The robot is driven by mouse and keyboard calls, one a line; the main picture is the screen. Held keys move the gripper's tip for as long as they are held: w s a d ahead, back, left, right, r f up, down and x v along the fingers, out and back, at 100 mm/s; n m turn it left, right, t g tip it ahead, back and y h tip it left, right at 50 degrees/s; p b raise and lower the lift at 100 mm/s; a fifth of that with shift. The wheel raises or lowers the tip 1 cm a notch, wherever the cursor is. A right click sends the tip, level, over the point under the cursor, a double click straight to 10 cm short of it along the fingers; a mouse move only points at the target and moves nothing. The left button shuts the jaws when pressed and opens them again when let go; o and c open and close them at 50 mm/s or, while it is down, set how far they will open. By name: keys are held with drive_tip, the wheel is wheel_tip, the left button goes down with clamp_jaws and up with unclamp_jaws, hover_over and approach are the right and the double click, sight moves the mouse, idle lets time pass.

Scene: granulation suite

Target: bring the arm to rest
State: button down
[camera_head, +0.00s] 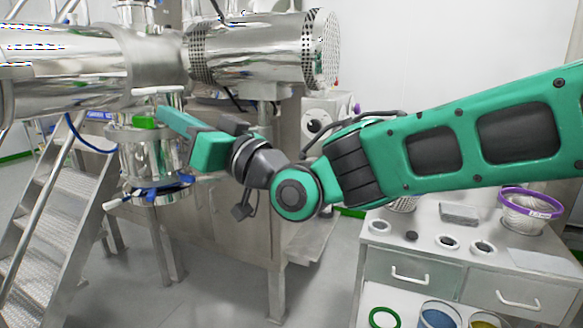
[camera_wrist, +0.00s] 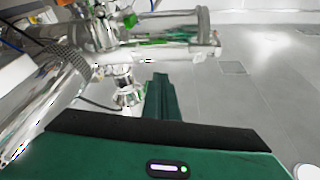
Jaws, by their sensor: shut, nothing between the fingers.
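My green arm reaches in from the right of the head view and stretches left across the scene. My gripper (camera_head: 165,112) is at its far end, in front of the steel machine (camera_head: 255,48), near a steel vessel (camera_head: 150,160) with blue clamps. In the wrist view my gripper (camera_wrist: 160,82) shows as narrow green fingers, shut together with nothing between them. A small green part (camera_head: 145,122) shows just left of the fingertips; I cannot tell whether they touch it.
A grey cabinet (camera_head: 460,237) with drawers stands at the lower right, below my arm. It carries a purple-rimmed basket (camera_head: 530,208) and small items. Metal steps (camera_head: 50,215) are at the left. In the wrist view open floor (camera_wrist: 265,105) lies to the right.

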drive_tip(key=w+d+f+m+h, duration=0.2)
drive_tip(key=w+d+f+h, duration=0.4)
drive_tip(key=d, duration=0.3)
drive_tip(key=w+d+f+m+h, duration=0.1)
drive_tip(key=w+d+f+h, duration=0.3)
drive_tip(key=d+f, duration=0.45)
drive_tip(key=d+f+m+g+h, duration=0.1)
drive_tip(key=d+f+m+h, duration=0.2)
drive_tip(key=d, duration=0.7)
drive_tip(key=d+f+m+h, duration=0.1)
drive_tip(key=d+f+h, duration=0.2)
drive_tip(key=d+f, duration=0.55)
drive_tip(key=s+d+f+m+g+h, duration=0.2)
drive_tip(key=s+d, duration=0.4)
drive_tip(key=d, duration=0.3)
drive_tip(key=s+d+f+m+g+h, duration=0.1)
drive_tip(key=s+d+f+m+g, duration=0.15)
drive_tip(key=s+d, duration=0.55)
drive_tip(key=s+d+f+m+g, duration=0.1)
drive_tip(key=s+d+m+g, duration=0.1)
drive_tip(key=s, duration=0.6)
drive_tip(key=s+d+f+m+g, duration=0.2)
drive_tip(key=s+d, duration=0.3)
drive_tip(key=s, duration=0.3)
drive_tip(key=shift+s+g, duration=0.2)
drive_tip(key=shift+g, duration=0.45)
drive_tip(key=shift+f+y, duration=0.1)
drive_tip(key=shift+y, duration=0.2)
